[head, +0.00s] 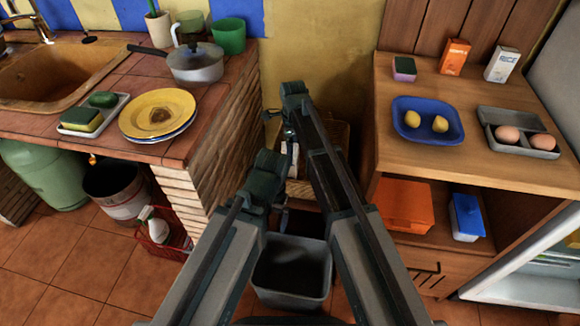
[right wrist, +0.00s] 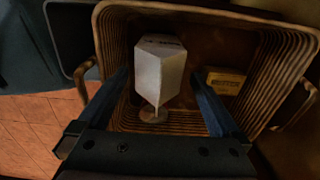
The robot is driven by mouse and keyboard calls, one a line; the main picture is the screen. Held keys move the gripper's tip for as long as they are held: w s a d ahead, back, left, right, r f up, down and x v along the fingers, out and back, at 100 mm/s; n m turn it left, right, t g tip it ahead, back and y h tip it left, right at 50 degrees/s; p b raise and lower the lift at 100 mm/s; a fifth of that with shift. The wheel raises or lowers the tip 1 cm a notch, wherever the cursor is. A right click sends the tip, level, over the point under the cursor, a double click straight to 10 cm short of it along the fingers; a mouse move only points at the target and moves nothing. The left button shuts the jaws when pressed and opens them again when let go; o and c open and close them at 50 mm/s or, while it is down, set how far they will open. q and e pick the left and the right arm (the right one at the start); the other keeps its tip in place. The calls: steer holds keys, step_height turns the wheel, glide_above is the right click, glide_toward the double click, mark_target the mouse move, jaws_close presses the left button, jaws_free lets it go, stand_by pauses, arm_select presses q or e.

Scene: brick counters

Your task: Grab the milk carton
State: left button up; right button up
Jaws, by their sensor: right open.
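A white carton (right wrist: 158,72) with faint dark print on one face stands out in the right wrist view. It is inside a brown ribbed basket (right wrist: 210,14). My right gripper (right wrist: 161,76) is open, with one finger on each side of the carton; I cannot tell whether either finger touches it. In the head view the basket (head: 338,140) is between the counters, largely hidden by my arms. A white patch (head: 291,160) beside my right wrist may be the carton. My left arm's end is low in the middle, and its fingers cannot be made out.
A small yellowish block (right wrist: 226,82) lies in the basket right of the carton. A grey bin (head: 292,272) stands on the floor below my arms. The brick counter (head: 215,140) is at left, the wooden cabinet (head: 480,185) at right. A red crate (head: 165,238) is on the left floor.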

steer(key=f+b, duration=0.2)
steer(key=f, duration=0.1)
steer(key=f+b, duration=0.1)
steer(key=b, duration=0.1)
steer(key=shift+a+f, duration=0.3)
steer(key=shift+a, duration=0.1)
jaws_close()
